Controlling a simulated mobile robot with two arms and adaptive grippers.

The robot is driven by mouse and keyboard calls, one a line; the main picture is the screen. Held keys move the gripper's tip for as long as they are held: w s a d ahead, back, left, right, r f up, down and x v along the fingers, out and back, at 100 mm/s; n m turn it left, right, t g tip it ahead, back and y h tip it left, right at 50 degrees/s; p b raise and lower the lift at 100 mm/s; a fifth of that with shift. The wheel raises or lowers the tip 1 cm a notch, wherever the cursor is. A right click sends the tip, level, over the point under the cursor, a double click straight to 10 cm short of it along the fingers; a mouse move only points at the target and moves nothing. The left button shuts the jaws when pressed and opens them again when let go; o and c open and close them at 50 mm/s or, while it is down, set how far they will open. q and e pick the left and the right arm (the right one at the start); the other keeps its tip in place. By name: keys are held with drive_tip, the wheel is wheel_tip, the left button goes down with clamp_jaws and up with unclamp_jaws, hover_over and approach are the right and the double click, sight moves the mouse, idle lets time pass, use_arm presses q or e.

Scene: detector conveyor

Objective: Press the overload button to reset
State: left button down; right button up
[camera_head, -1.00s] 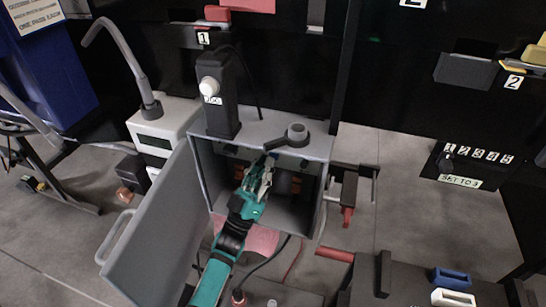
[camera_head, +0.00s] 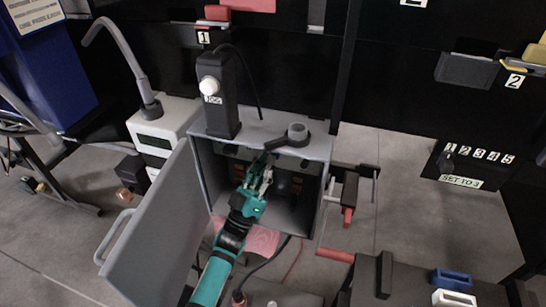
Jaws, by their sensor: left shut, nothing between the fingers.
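My left gripper (camera_head: 262,175) is shut and empty, reaching into an open grey box (camera_head: 318,150). Its fingers point up and inward, toward the upper back of the box's inside. The box door (camera_head: 160,228) is swung open to the left. I cannot make out a button marked overload; the gripper and the shade hide part of the box's inside. Small orange-brown parts (camera_head: 297,187) show at the back of the box, right of the gripper. My right gripper is not in view.
A clamp with a red handle (camera_head: 347,216) is at the box's right. A dial panel (camera_head: 468,165) is further right.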

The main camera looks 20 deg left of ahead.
use_arm(q)
drive_tip(key=shift+w, duration=0.15)
idle(0.4)
drive_tip(key=shift+s+p, duration=0.45)
drive_tip(key=shift+s, duration=0.5)
drive_tip(key=shift+s+p, duration=1.15)
drive_tip(key=shift+s, duration=1.4)
drive_tip(key=shift+w, duration=0.1)
